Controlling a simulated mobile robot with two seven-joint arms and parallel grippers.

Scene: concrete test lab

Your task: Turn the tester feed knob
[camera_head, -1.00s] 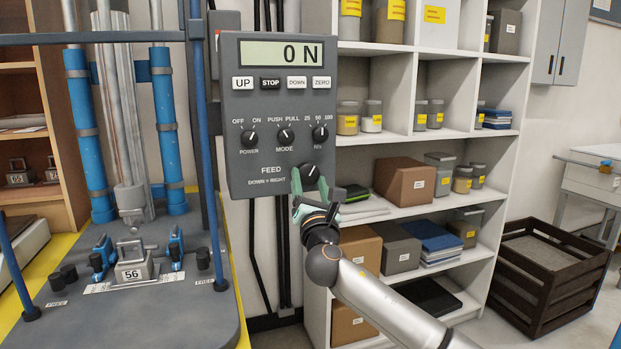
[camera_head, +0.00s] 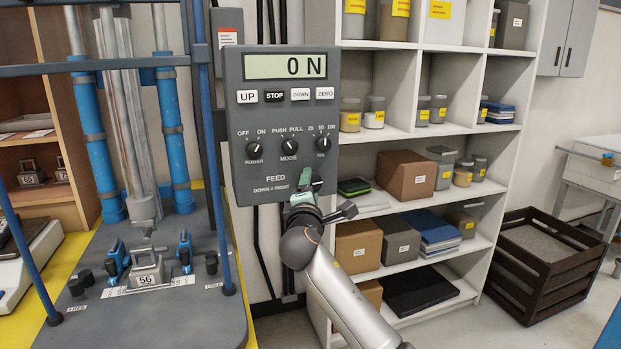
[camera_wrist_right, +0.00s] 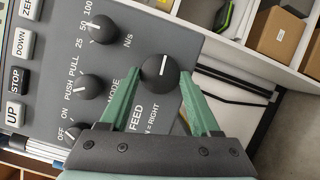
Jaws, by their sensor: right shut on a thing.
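The tester's grey control panel (camera_head: 235,150) stands at the centre of the head view. Its display reads 0 N. The black feed knob sits at the lower right of the panel, mostly hidden there by my right gripper (camera_head: 304,187). The feed knob (camera_wrist_right: 160,74) shows clearly in the right wrist view, with its white line pointing to the picture's top, the panel's right side. My right gripper's green fingers (camera_wrist_right: 160,78) are shut on it, one on each side. My left gripper is not in view.
Power (camera_head: 254,146), mode (camera_head: 289,146) and N/s (camera_head: 323,145) knobs sit just above the feed knob. The test frame with a weight marked 56 (camera_head: 147,276) stands left. Shelves (camera_head: 400,132) stand behind, and a dark crate (camera_head: 540,290) is on the floor at right.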

